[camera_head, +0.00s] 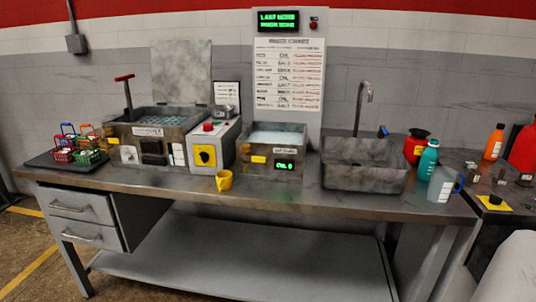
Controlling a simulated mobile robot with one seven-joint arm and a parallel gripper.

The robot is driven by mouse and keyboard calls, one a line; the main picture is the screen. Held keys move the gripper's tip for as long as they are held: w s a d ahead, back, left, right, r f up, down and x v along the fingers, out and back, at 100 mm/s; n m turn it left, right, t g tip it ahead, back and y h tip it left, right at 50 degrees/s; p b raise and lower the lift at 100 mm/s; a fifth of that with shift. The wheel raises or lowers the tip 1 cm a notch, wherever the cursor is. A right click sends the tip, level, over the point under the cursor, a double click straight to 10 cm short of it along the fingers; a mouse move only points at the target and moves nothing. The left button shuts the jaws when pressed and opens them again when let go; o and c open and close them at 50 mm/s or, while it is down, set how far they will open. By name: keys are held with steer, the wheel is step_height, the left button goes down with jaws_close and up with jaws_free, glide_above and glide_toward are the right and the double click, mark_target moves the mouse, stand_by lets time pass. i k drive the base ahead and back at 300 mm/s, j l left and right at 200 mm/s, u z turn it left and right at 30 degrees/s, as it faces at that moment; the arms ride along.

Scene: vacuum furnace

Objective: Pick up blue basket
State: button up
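The baskets sit on a dark flat tray (46,160). My gripper is not visible in this view.
Right of the tray stands an open-lidded metal tank (163,124), with a red-handled lever near it. A yellow cup (224,180) sits near the bench front edge. Further right are a second tank (272,137), a sink (364,180) and several bottles. Drawers (81,204) hang below the left end.

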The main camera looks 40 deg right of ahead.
mark_target(71, 138)
steer(key=i+j, duration=0.2)
steer(key=i, duration=0.6)
steer(key=i+j, duration=0.2)
steer(key=i, duration=0.6)
steer(key=i+j+u, duration=0.1)
steer(key=i, duration=0.65)
steer(key=i+j, duration=0.25)
steer(key=i, duration=0.55)
